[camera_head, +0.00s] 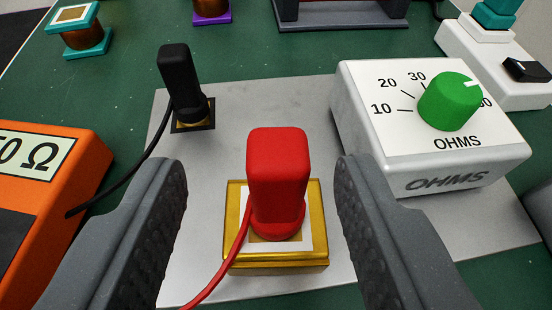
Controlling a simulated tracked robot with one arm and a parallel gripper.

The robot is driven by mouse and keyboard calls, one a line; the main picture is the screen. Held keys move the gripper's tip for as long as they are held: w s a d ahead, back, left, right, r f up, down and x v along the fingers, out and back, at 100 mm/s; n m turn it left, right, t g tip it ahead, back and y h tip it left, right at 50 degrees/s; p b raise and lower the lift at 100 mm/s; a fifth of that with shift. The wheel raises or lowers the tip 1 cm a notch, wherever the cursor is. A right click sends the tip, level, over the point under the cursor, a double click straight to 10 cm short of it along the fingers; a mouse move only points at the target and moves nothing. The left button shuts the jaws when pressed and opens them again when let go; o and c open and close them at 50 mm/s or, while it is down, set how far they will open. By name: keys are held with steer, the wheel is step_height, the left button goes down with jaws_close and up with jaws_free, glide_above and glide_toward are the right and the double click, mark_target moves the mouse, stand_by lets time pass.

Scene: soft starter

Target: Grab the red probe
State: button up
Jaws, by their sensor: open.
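The red probe (277,170) stands upright on a gold-edged square base (318,225) with a white top, near the middle of the view. A red wire runs from its foot toward the bottom left. My gripper (262,190) is open, with one dark grey padded finger on each side of the probe. Visible gaps separate both fingers from the probe, and nothing is held. How far the fingertips are from the probe in depth is hard to tell.
A black probe (180,80) with a black cable stands behind left. An orange meter (80,170) is at left; a white OHMS box (400,140) with a green knob (449,101) is at right. All near a grey plate (245,100) on a green surface. Other components stand farther back.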

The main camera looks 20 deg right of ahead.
mark_target(280, 184)
steer(key=shift+d+b+x, duration=0.15)
steer(key=shift+b+x, duration=0.1)
steer(key=shift+x, duration=1.1)
steer(key=shift+d+b+x, duration=0.2)
steer(key=shift+b+x, duration=0.05)
steer(key=shift+x, duration=1.1)
steer(key=shift+s, duration=0.1)
jaws_close()
